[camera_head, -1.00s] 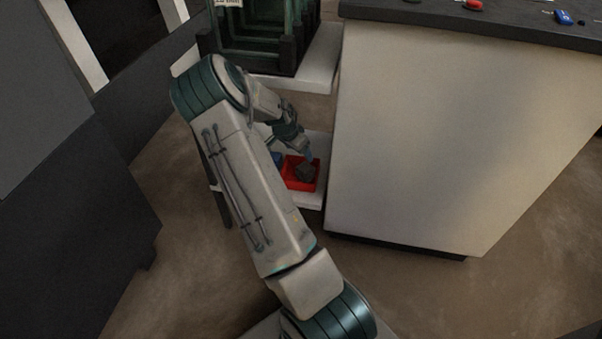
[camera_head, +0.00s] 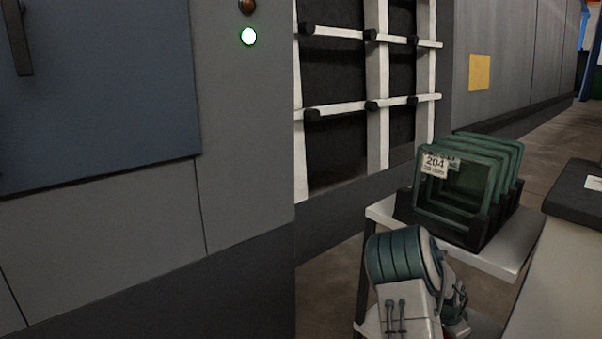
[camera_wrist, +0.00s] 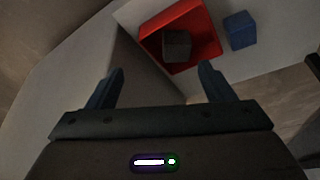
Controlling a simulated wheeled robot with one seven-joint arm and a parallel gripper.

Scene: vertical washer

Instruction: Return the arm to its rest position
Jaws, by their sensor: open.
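My gripper (camera_wrist: 160,88) shows in the wrist view with its two fingers spread apart and nothing between them. Beyond the fingertips lies a red tray (camera_wrist: 205,50) with a dark grey block (camera_wrist: 177,46) in it. My gripper is apart from both. In the head view my arm (camera_head: 405,275) shows at the bottom, in front of the white cart. The gripper itself cannot be made out there.
A blue block (camera_wrist: 240,30) lies beside the red tray. The head view shows a white cart (camera_head: 500,258) holding green frames (camera_head: 470,180) in a dark rack. A counter (camera_head: 575,195) stands at right. A large grey machine (camera_head: 240,130) fills the left.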

